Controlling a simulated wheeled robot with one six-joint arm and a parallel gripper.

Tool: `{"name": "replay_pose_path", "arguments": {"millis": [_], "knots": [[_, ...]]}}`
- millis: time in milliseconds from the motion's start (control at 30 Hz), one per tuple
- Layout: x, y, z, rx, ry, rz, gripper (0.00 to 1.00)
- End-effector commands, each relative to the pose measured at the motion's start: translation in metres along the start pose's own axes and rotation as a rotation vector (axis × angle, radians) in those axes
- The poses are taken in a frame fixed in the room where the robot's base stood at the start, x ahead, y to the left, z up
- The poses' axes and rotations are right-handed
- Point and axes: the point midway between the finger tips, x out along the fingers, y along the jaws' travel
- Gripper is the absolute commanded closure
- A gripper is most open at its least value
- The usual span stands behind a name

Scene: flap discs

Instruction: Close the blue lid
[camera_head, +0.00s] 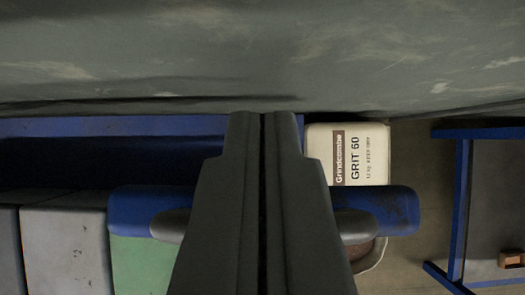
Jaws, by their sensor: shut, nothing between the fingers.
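My gripper (263,115) points up the middle of the picture with its two dark fingers together and nothing between them. Behind it, a rounded blue bar (392,208) shows on both sides. I cannot tell whether this is the blue lid's edge or another part. At left, a long blue edge (110,127) runs above a dark blue recess (90,160). My fingers hide the middle of this area, and I cannot tell whether their tips touch anything.
A cream pack (366,148) marked GRIT 60 stands right of the fingers. A grey panel (65,250) and a green panel (140,265) lie lower left. A scuffed grey surface (260,50) fills the top. A blue frame (461,200) stands at right, near a small brown block (511,260).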

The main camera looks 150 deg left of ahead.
Motion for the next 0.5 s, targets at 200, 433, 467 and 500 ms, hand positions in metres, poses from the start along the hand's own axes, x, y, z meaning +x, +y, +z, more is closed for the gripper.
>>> {"name": "replay_pose_path", "arguments": {"millis": [200,433,467,500], "knots": [[-0.0080,0.0001,0.0103,0.000,-0.001,0.000,1.00],[-0.0089,0.0001,0.0121,0.000,-0.001,0.000,1.00],[-0.0089,0.0001,0.0120,0.000,-0.001,0.000,1.00],[-0.0089,0.0001,0.0120,0.000,-0.001,0.000,1.00]]}}
